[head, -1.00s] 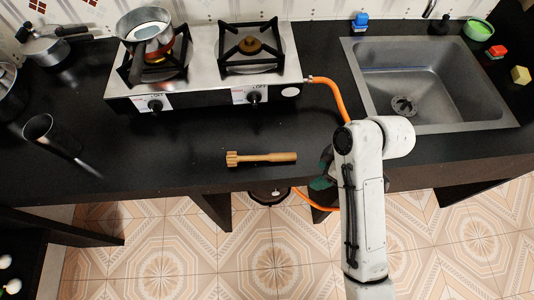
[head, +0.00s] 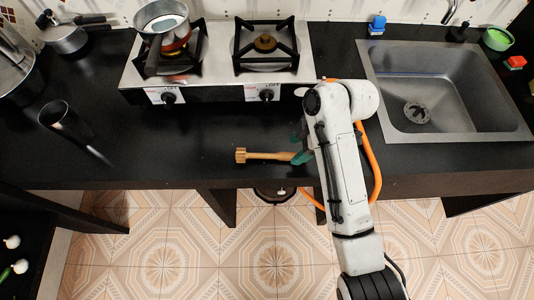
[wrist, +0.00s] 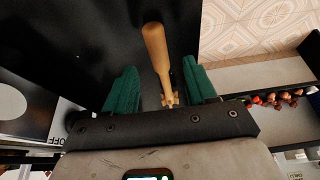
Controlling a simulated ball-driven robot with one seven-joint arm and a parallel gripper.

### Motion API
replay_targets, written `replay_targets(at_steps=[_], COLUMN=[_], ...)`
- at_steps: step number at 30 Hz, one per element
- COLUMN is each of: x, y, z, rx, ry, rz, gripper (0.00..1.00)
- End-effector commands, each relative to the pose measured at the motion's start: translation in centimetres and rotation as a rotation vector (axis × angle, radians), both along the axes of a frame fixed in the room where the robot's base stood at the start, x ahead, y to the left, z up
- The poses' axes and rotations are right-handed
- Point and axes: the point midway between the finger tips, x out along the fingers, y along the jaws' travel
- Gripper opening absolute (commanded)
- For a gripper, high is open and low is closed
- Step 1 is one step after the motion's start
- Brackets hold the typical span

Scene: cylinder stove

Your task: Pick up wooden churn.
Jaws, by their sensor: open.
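The wooden churn (head: 265,155) lies on its side on the black counter near the front edge, below the stove. Its ridged head points left and its handle points right. My gripper (head: 300,147) is at the right, handle end of the churn, with green fingers partly hidden by my arm. In the wrist view the churn's handle (wrist: 155,45) lies between the two spread green fingers of my gripper (wrist: 158,68), with gaps on both sides. The churn's ridged end is partly hidden behind the gripper body there. The gripper holds nothing.
A two-burner stove (head: 215,81) with a pot (head: 160,18) stands behind the churn. An orange hose (head: 371,165) runs beside my arm. A sink (head: 440,90) is at the right. A dark cup (head: 60,118) stands at the left. Counter left of the churn is clear.

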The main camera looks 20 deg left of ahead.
Motion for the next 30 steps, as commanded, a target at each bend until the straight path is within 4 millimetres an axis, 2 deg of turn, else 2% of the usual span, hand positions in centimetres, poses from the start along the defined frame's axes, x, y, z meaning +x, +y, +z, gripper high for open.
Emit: replay_targets(at_steps=[8, 17, 30], x=[-0.3, -0.3, -0.3], y=[1.5, 1.6, 1.6], z=[-3.4, -3.8, -3.7], rx=[-0.002, -0.001, -0.001], ry=[0.004, 0.001, 0.001], rz=[0.001, 0.000, -0.001], gripper=[0.56, 0.56, 0.14])
